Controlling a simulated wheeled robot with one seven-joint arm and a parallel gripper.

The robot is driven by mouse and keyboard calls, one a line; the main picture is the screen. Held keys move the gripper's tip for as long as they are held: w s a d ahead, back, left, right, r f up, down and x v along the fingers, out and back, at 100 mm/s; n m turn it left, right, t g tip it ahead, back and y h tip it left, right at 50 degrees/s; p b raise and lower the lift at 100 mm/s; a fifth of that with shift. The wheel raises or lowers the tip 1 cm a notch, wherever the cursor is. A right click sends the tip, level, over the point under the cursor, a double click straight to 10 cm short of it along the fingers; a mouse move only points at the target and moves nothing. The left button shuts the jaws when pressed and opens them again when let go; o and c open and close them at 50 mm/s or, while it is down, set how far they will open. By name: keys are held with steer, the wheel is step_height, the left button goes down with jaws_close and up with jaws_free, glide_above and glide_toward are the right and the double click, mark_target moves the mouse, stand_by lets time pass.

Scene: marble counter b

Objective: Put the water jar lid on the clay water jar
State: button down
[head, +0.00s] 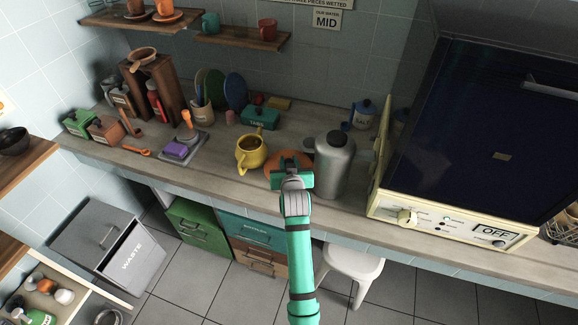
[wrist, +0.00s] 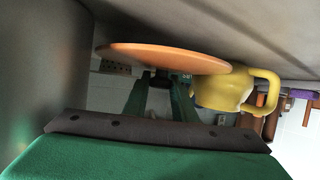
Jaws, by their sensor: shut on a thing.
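The water jar lid, an orange-brown disc (head: 284,160), is at my gripper (head: 292,180) in the head view, between a yellow pot and a grey metal canister. In the wrist view the lid (wrist: 160,55) shows nearly edge-on, with the green fingers (wrist: 160,98) of my gripper closed at a small dark part in its middle. The lid is close to the counter; I cannot tell whether it touches. I cannot make out a clay water jar in either view. My gripper and arm hide part of the lid and counter.
The yellow pot (head: 250,156) stands close left of the lid. The grey metal canister (head: 334,168) stands close right. A teal box (head: 261,118) is behind. The cream appliance (head: 450,225) fills the right. Bare counter (head: 225,172) lies left of the pot.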

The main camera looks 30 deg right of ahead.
steer(key=shift+f, duration=1)
steer(key=shift+f, duration=0.15)
steer(key=c, duration=1.5)
jaws_free()
steer(key=shift+o, duration=0.2)
